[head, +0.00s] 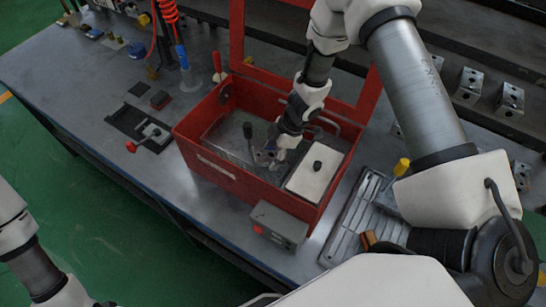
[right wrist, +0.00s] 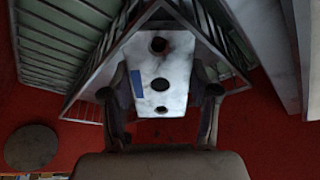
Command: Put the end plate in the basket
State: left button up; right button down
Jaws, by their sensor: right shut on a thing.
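The end plate (right wrist: 160,75) is a pale metal block with several round holes and a blue patch, seen close in the right wrist view. My right gripper (right wrist: 160,95) is shut on it, one finger on each side. In the head view my right gripper (head: 270,153) reaches down inside the red tank, and the plate is mostly hidden by it. The basket (right wrist: 88,92) looks like a grey slatted metal frame, its corner around and beyond the plate. I cannot tell whether the plate touches it. My left gripper is out of view; only part of the left arm shows.
The red tank (head: 240,178) has high walls and a raised red lid frame behind. A pale box with a black knob (head: 317,166) sits at its right. A grey control box (head: 279,226) stands in front. Metal blocks (head: 510,98) stand on the right. A small clamp (head: 155,134) is at left.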

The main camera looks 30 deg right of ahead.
jog(key=shift+s+f, duration=0.15)
jog(key=shift+s, duration=0.15)
jog(key=shift+c, duration=1.4)
grip_release()
jog(key=shift+w+f, duration=0.1)
jog(key=p+v, duration=0.7)
jog(key=v, duration=0.5)
jog(key=shift+w, duration=0.15)
